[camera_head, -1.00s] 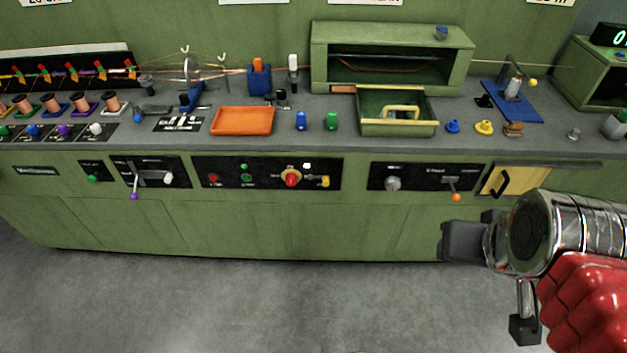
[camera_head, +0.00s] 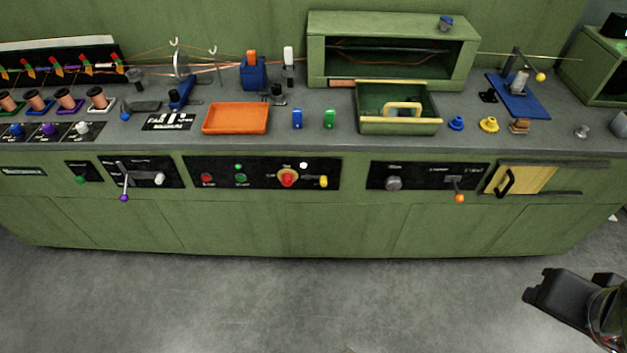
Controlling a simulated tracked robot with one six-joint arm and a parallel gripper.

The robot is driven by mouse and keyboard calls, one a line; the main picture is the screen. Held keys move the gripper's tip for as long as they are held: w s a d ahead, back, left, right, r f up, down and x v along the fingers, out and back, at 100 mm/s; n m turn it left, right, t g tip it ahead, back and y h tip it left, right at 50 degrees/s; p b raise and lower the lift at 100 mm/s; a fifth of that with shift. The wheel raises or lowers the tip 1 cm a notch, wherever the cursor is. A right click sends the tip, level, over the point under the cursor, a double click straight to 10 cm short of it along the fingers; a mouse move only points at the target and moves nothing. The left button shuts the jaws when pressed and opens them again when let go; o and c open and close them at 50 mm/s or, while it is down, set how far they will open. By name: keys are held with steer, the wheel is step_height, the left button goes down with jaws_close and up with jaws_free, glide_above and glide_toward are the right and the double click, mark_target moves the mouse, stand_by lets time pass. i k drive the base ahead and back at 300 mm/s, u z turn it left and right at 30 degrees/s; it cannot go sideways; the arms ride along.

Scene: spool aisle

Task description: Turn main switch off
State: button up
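A red rotary knob on a yellow round plate (camera_head: 288,177), which looks like the main switch, sits on the middle black panel of the green bench front. Its small lettering is too blurred to read, so I cannot tell its setting. My gripper (camera_head: 562,292) is at the bottom right corner, over the grey floor, well to the right of the knob and below it. Only dark finger parts and a bit of the wrist show; the rest is cut off by the frame. Nothing is seen held, and the gap between the fingers is not visible.
The same panel has a red button (camera_head: 206,178), green buttons and a yellow switch (camera_head: 323,181). Levers with purple (camera_head: 124,197) and orange (camera_head: 459,198) knobs stick out on either side. An orange tray (camera_head: 236,118) and an open green drawer (camera_head: 398,126) are above. The floor in front is clear.

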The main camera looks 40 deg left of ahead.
mark_target(287, 179)
steer(key=z, duration=0.6)
steer(key=k, duration=1.15)
steer(key=u, duration=1.65)
steer(key=i, duration=0.9)
steer(key=u, duration=0.05)
